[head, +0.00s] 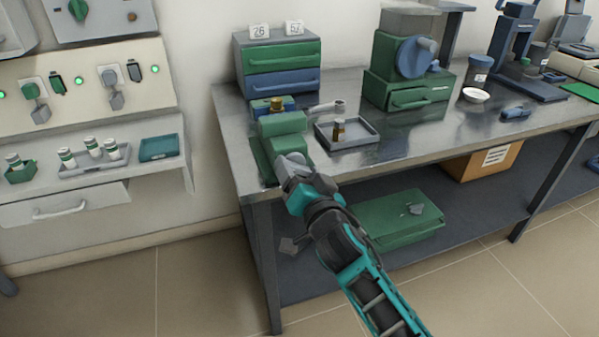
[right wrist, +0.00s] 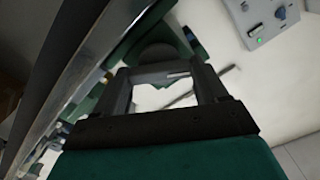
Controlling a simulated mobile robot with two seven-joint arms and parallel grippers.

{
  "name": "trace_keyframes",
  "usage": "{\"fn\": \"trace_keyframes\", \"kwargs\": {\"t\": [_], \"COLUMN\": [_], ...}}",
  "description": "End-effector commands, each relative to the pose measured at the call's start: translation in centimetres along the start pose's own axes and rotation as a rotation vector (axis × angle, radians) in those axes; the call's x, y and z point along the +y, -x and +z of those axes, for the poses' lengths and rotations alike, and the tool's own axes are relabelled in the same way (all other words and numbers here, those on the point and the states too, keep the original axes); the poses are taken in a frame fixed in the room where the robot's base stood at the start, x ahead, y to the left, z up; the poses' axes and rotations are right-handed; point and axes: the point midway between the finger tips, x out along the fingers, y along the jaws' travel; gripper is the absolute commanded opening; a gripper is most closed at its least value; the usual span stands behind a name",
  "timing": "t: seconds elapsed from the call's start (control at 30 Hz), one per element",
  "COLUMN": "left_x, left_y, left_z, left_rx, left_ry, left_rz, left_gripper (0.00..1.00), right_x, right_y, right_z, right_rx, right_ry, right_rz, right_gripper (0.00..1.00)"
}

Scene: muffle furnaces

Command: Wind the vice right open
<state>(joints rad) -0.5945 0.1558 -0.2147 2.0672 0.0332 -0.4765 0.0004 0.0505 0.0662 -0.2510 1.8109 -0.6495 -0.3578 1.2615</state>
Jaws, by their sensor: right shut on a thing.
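The green vice (head: 282,126) stands at the left front corner of the metal bench, with a brass-coloured piece (head: 277,104) at its far end. My right gripper (head: 291,163) is at the near end of the vice, shut on its handle. The gripper and wrist hide most of the handle. In the right wrist view, the dark fingers of my right gripper (right wrist: 160,78) frame a bright gap, with a thin grey bar (right wrist: 178,74) showing near the tips. The jaw gap of the vice cannot be made out clearly. My left gripper is not in view.
A grey tray (head: 363,141) with a small brass part lies right of the vice. A drawer unit (head: 279,66) stands behind it. A green machine (head: 408,75) is further right. A wall panel and shelf (head: 98,160) are left; open floor lies between.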

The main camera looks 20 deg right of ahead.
Motion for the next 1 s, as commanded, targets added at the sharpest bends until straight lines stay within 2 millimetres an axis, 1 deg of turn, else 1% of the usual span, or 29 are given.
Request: {"fn": "trace_keyframes", "kwargs": {"t": [0.03,0.1,0.13,0.47,0.67,1.0], "left_x": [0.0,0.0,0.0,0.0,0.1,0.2], "left_y": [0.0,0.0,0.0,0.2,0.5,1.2], "left_z": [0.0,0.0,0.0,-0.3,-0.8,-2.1], "left_rx": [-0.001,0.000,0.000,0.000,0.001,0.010], "left_ry": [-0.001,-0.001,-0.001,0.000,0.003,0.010], "left_rz": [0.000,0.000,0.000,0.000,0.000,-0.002], "left_gripper": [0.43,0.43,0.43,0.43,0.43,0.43], "right_x": [0.0,0.0,0.0,-0.1,-0.1,-0.2], "right_y": [0.0,0.0,0.0,0.0,0.0,0.0], "right_z": [0.0,0.0,0.0,-0.1,-0.2,-0.2], "right_rx": [0.000,0.000,0.000,0.000,0.001,0.001], "right_ry": [0.000,0.000,0.000,0.054,0.175,0.488], "right_rz": [0.000,0.000,0.000,0.001,0.001,0.001], "right_gripper": [0.50,0.43,0.42,0.42,0.42,0.42]}}
